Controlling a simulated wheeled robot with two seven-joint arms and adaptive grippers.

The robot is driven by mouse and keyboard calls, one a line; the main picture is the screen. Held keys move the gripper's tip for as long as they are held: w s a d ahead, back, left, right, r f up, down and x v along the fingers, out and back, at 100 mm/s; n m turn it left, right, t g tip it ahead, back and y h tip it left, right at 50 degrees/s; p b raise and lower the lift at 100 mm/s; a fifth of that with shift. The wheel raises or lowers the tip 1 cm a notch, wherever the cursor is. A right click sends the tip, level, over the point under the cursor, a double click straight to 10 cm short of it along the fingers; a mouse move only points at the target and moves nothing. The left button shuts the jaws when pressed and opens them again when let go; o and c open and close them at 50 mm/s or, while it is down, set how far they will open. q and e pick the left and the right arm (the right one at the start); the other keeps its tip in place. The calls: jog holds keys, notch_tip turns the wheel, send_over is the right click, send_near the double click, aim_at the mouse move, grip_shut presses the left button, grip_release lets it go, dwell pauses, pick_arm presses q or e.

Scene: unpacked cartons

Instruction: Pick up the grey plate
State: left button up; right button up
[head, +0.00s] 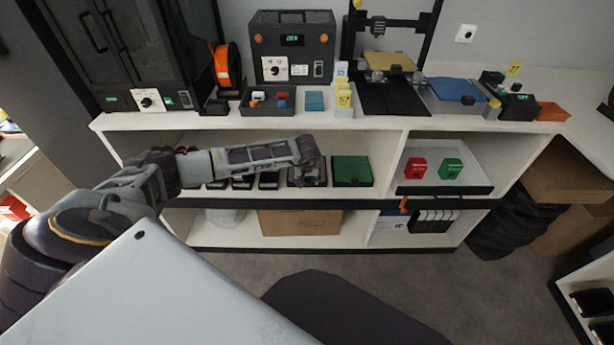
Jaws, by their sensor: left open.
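My left arm reaches in from the left, and its open gripper (312,164) is at the middle shelf. Directly below and behind the fingers is a dark, tray-like item with a greyish top (306,181), which may be the grey plate. The gripper covers much of it, so I cannot tell whether the fingers touch it. A green plate (352,169) in a dark frame lies just to its right. My right gripper is not in view.
The white shelf unit (240,119) has a top board close above the gripper. Several dark trays (241,183) stand left of the fingers. A red box (415,168) and a green box (451,168) sit in a white tray at right. A cardboard carton (300,222) is below.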

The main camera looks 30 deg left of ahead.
pick_arm(q)
jog(key=shift+x, duration=0.75)
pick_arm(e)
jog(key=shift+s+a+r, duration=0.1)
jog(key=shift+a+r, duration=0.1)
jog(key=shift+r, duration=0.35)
